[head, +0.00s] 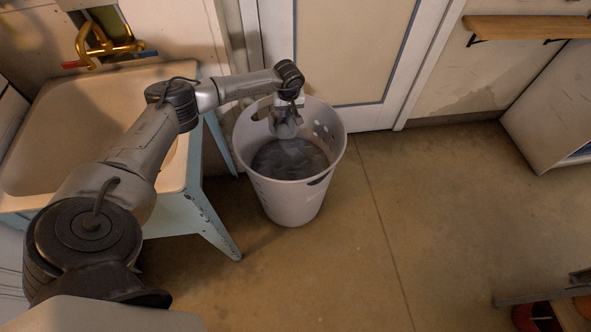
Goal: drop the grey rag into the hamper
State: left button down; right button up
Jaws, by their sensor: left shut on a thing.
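The hamper (296,204) is a tall, pale, round basket with holes near its rim, standing upright on the floor beside the sink. The grey rag (290,158) shows as dark grey cloth inside the hamper's mouth, below my gripper. My left gripper (286,130) reaches in over the hamper's far rim, points down and is shut on the rag. The lower part of the rag and the hamper's bottom are hard to make out. My right gripper is not in view.
A utility sink (85,95) on a blue stand, with a brass faucet (105,45), is left of the hamper. A door (345,50) is behind it. A wooden shelf (525,28) and white cabinet (555,105) are at right. The floor (420,220) right of the hamper is clear.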

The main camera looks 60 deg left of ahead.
pick_arm(q)
jog(key=c, duration=1.2)
grip_release()
jog(key=o, duration=0.4)
jog(key=shift+c, duration=0.2)
notch_tip(320, 180, up, 14)
jog(key=s+d+p, duration=0.1)
jog(key=shift+d+f+p, duration=0.15)
jog(key=shift+d+p, duration=0.25)
